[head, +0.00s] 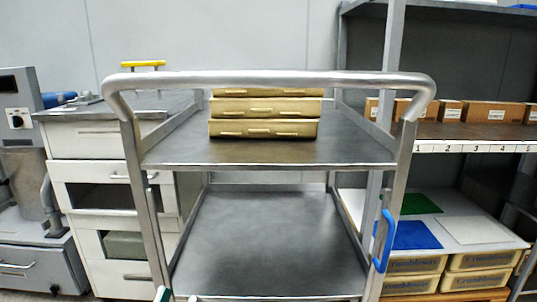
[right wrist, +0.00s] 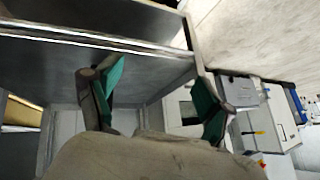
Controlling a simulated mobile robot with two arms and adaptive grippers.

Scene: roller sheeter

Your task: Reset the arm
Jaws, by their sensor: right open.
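My left gripper (head: 177,296) barely shows at the bottom edge of the head view, in front of the cart's lower shelf. Only small bits of green and pale fingertip are visible, and the rest is cut off. My right gripper (right wrist: 157,92) shows in the right wrist view with its two green-padded fingers wide apart. Nothing is between them. Behind them are a grey metal shelf-like surface (right wrist: 60,72) and a pale wall. The right gripper does not show in the head view.
A steel cart (head: 265,240) stands directly ahead, its push bar toward me. Stacked tan trays (head: 264,128) sit on its top shelf; its lower shelf looks empty. A white drawer cabinet (head: 90,185) is at left. Shelving (head: 465,133) with boxes is at right. A blue handle (head: 384,240) hangs at the cart's right.

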